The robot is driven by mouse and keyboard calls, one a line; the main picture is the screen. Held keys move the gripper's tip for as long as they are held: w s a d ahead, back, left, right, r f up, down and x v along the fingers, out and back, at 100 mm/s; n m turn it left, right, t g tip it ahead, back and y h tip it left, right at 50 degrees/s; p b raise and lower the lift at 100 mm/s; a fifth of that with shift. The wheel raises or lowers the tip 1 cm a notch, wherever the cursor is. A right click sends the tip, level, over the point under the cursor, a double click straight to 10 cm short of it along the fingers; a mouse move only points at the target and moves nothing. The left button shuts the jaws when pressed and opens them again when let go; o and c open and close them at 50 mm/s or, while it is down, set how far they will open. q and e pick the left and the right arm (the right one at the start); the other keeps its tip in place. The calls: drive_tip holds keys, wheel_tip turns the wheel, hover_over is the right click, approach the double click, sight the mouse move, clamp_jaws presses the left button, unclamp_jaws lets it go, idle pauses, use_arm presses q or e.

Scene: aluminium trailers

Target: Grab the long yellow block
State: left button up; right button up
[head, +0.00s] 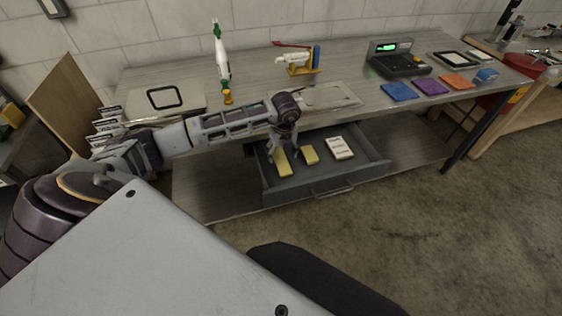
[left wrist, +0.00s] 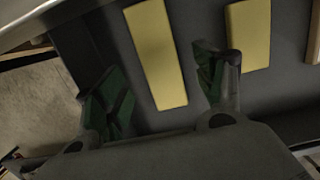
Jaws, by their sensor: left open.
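The long yellow block (head: 282,163) lies in the open grey drawer (head: 377,168) under the tabletop. In the left wrist view the long yellow block (left wrist: 157,57) lies on the dark drawer floor, its near end between my spread fingers. My left gripper (head: 285,152) is open over the left part of the drawer, and it also shows in the left wrist view (left wrist: 162,92). A shorter yellow block (head: 311,155) lies to the right of the long one, and in the left wrist view the shorter block (left wrist: 248,35) is beyond the right finger. My right gripper is not in view.
A white labelled block (head: 341,148) lies at the right in the drawer. The tabletop edge overhangs the back of the drawer.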

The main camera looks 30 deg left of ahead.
sight(281, 160)
use_arm(q)
wheel_tip(281, 160, down, 3)
drive_tip(key=shift+w+a, duration=0.1)
drive_tip(key=shift+a, duration=0.05)
drive_tip(key=shift+f, duration=0.4)
drive_tip(key=shift+c, duration=0.4)
drive_tip(key=c, duration=0.7)
drive_tip(key=shift+c, duration=0.3)
drive_tip(key=shift+r, duration=0.15)
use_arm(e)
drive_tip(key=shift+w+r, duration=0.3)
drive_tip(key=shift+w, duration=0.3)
